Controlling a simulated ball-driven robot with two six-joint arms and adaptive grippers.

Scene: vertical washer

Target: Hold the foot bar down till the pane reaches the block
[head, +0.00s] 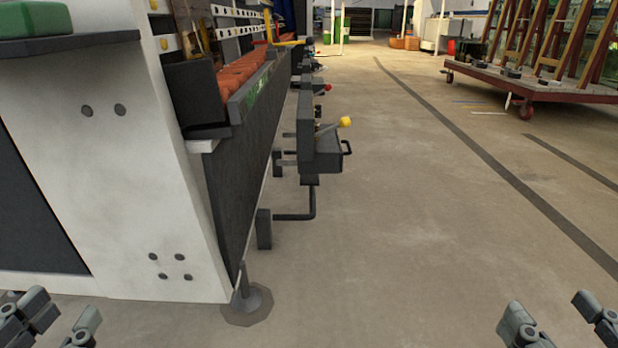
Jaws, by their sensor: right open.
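A vertical washer (150,170) with a white end panel fills the left of the head view. A dark bent bar (294,217) sticks out low from its long side, near the floor; it may be the foot bar. I cannot make out a pane on the washer or a block at its conveyor. My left gripper (64,304) shows at the lower left corner, fingers apart and empty. My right gripper (549,302) shows at the lower right corner, open and empty. Both are well apart from the bar and nearer to me.
A grey box with a yellow knob (345,122) juts from the washer's side above the bar. A levelling foot (248,304) stands at the near corner. A red wheeled cart (540,88) stands far right. The concrete floor between is clear.

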